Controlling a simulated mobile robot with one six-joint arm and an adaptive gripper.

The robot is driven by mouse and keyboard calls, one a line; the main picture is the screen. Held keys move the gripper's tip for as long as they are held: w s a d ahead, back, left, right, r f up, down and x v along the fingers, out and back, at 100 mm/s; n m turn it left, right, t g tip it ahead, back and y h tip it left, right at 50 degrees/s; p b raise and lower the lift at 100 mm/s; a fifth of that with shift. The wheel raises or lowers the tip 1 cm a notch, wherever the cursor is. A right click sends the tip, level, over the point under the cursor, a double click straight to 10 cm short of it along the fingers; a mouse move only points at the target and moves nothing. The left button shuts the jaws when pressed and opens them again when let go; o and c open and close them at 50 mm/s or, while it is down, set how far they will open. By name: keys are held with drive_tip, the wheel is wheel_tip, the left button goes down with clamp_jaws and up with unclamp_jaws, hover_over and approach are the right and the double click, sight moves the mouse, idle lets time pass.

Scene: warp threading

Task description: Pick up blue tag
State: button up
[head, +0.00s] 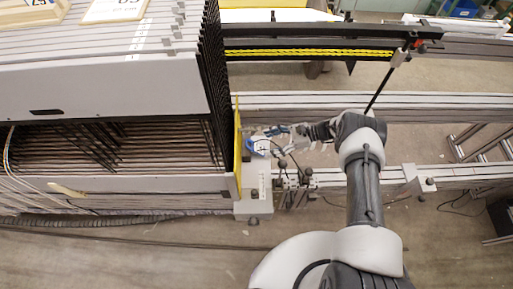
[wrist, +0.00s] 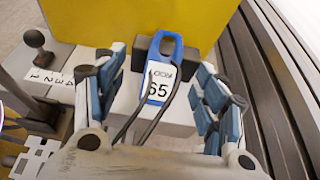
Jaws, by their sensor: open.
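The blue tag (wrist: 161,72) has a looped blue top and a white label reading 65. In the wrist view it sits upright against a dark block, between the fingers of my gripper (wrist: 160,92). The blue-padded fingers are open, one on each side of the tag, with gaps to it. In the head view the tag (head: 259,145) is small and blue-white beside the yellow panel. My gripper (head: 272,136) is there too, partly hiding its surroundings.
A yellow panel (wrist: 130,20) stands behind the tag. A black-knobbed lever (wrist: 36,45) and a numbered white strip (wrist: 48,80) are at the left of the wrist view. Dark slats (wrist: 258,70) run close on the right. Rails (head: 440,172) extend right in the head view.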

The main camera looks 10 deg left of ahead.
sight(254, 146)
drive_tip(key=x, duration=0.1)
drive_tip(key=b+x, duration=0.1)
drive_tip(key=x, duration=0.1)
drive_tip(key=w+x, duration=0.1)
drive_tip(key=x, duration=0.1)
drive_tip(key=shift+s+a+f, duration=0.1)
drive_tip(key=shift+a+f, duration=0.05)
drive_tip(key=shift+f, duration=0.35)
drive_tip(key=c, duration=1)
drive_tip(key=shift+c, duration=0.2)
drive_tip(key=shift+r, duration=0.5)
wheel_tip(254, 146, up, 7)
drive_tip(key=p, duration=0.3)
drive_tip(key=w+d+b, duration=0.1)
drive_tip(key=w+d, duration=0.1)
drive_tip(key=d, duration=0.7)
drive_tip(key=w+d+b, duration=0.2)
drive_tip(key=w+d, duration=0.1)
drive_tip(key=d, duration=0.7)
drive_tip(key=shift+d+f, duration=0.2)
drive_tip(key=shift+f, duration=0.3)
